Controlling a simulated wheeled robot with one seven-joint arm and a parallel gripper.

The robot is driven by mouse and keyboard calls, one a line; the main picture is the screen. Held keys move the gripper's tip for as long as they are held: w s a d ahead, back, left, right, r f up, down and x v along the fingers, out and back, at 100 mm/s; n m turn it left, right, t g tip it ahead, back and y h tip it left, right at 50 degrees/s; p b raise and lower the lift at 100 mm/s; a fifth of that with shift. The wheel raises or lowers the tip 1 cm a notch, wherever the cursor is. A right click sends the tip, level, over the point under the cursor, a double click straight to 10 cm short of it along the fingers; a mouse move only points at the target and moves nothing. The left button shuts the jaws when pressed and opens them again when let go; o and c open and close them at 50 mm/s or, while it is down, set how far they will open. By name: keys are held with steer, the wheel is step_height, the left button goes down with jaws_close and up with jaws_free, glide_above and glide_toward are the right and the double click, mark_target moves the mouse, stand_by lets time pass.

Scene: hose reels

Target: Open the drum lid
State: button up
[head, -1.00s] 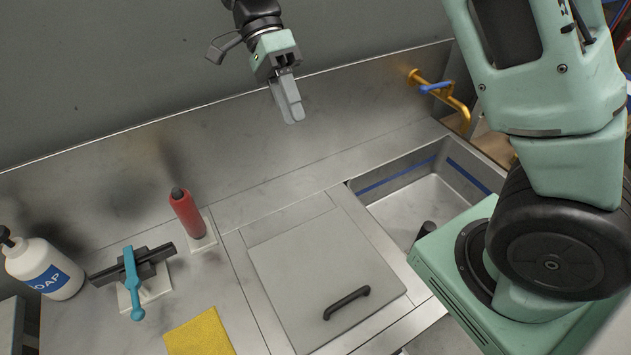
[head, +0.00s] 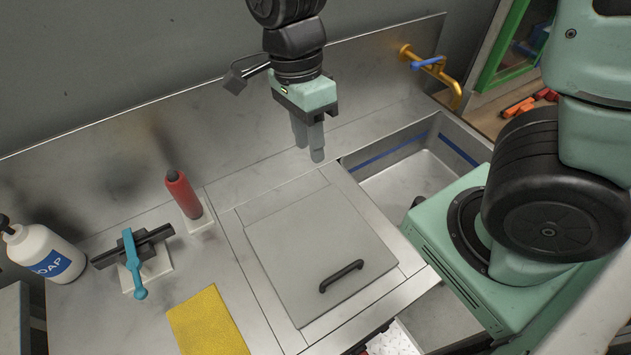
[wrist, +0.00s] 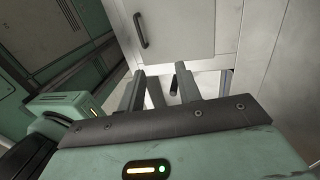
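The lid is a flat grey square panel (head: 310,235) set in the metal counter, lying closed. Its black bar handle (head: 341,276) is near the front edge. In the wrist view the lid (wrist: 178,28) is at the top, with its handle (wrist: 141,30) left of centre. My gripper (head: 308,148) hangs above the back edge of the lid, fingers down, apart from the handle. In the wrist view my gripper (wrist: 162,86) has its fingers spread, with nothing held between them.
A sink basin (head: 415,185) with a yellow tap (head: 436,72) is at the right. Left of the lid are a red bottle (head: 183,194), a blue-handled squeegee (head: 133,262), a yellow cloth (head: 208,322) and a soap bottle (head: 42,252). A metal backsplash (head: 100,195) stands behind.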

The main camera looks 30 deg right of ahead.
steer(key=x, duration=1)
steer(key=shift+f, duration=0.15)
jaws_close()
steer(key=c, duration=0.7)
jaws_free()
steer(key=o, duration=0.7)
steer(key=b+v, duration=0.1)
steer(key=v, duration=1.6)
steer(key=shift+r, duration=0.25)
